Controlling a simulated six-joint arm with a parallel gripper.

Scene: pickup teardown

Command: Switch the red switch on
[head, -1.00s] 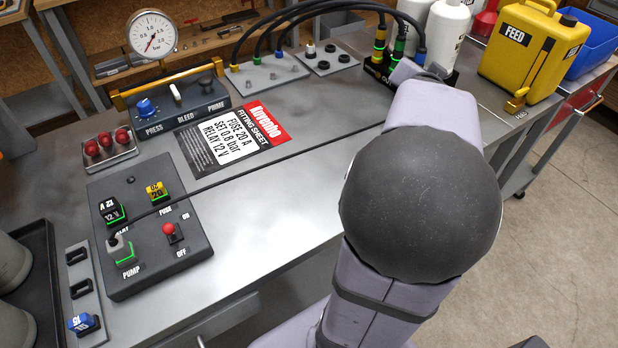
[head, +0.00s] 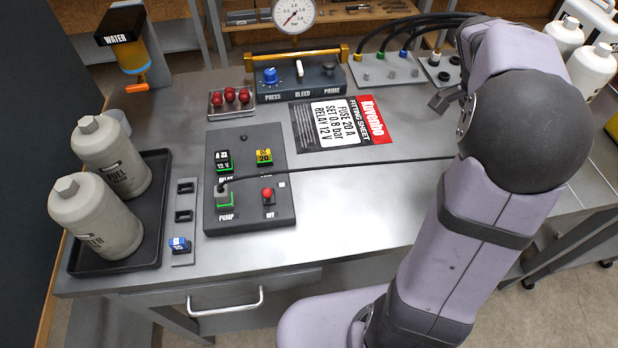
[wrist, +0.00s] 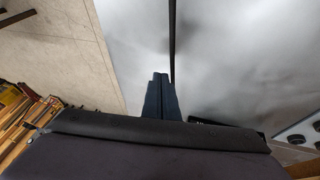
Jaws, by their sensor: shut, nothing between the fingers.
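The red switch (head: 267,193) is a small red-knobbed lever on the dark grey panel (head: 240,222) at the middle left of the bench. An OFF label sits below it and an ON label to its upper right. I cannot tell clearly which way the lever leans. My gripper (wrist: 160,77) is shut and empty in the wrist view, over bare metal bench top beside a black cable. In the head view only a dark part of the arm's end shows beside the arm, well to the right of the switch and apart from it.
Relay (head: 223,162) and fuse (head: 264,157) blocks sit above the switch. The fitting sheet (head: 340,122) lies behind. Bench right of the panel is clear except for the cable.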

